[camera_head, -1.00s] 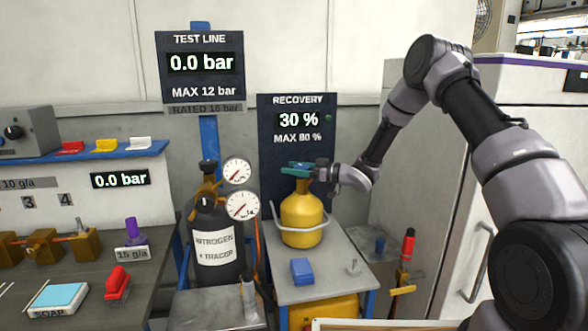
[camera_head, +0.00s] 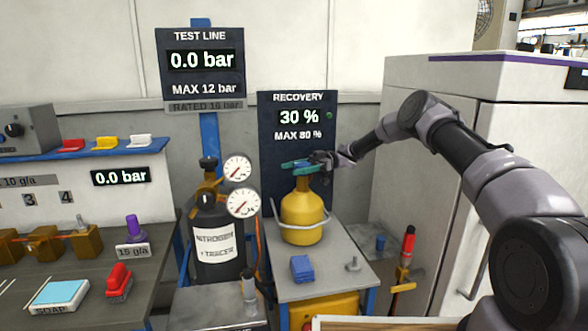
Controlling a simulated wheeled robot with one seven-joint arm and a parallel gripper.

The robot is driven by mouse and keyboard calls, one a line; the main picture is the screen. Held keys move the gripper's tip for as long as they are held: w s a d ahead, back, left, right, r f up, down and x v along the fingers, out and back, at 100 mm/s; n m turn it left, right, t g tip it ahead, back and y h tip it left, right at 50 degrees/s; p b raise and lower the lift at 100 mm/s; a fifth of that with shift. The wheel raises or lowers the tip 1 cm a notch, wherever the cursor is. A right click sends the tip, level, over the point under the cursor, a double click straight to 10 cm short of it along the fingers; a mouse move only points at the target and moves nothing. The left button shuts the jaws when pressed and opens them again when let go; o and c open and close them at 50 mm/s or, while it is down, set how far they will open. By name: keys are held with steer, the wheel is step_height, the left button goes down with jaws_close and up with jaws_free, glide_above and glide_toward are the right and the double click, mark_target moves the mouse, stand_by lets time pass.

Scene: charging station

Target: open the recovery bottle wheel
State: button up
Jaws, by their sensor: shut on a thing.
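The yellow recovery bottle (camera_head: 302,218) stands upright on a small grey table under the recovery display. Its teal wheel (camera_head: 296,167) is on top of the bottle's neck. My gripper (camera_head: 312,163) reaches in from the right at the wheel's height and is shut on the wheel. The fingertips are small here and partly merge with the teal of the wheel, so the exact grip is hard to see. The recovery display (camera_head: 298,119) reads 30 %, with MAX 80 % below it.
A dark nitrogen cylinder (camera_head: 217,266) with two gauges (camera_head: 242,202) stands close left of the bottle. A blue block (camera_head: 302,268) and a small grey peg (camera_head: 353,264) are on the grey table (camera_head: 325,277). A tall white cabinet (camera_head: 425,170) stands to the right.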

steer(key=shift+s+d+n+g+h, duration=0.15)
steer(key=shift+d+n+g+h, duration=0.05)
steer(key=shift+n+g+h, duration=0.9)
steer(key=o, duration=1.3)
steer(key=shift+s, duration=0.1)
steer(key=shift+r, duration=0.1)
step_height(320, 180, up, 10)
steer(key=shift+f, duration=0.1)
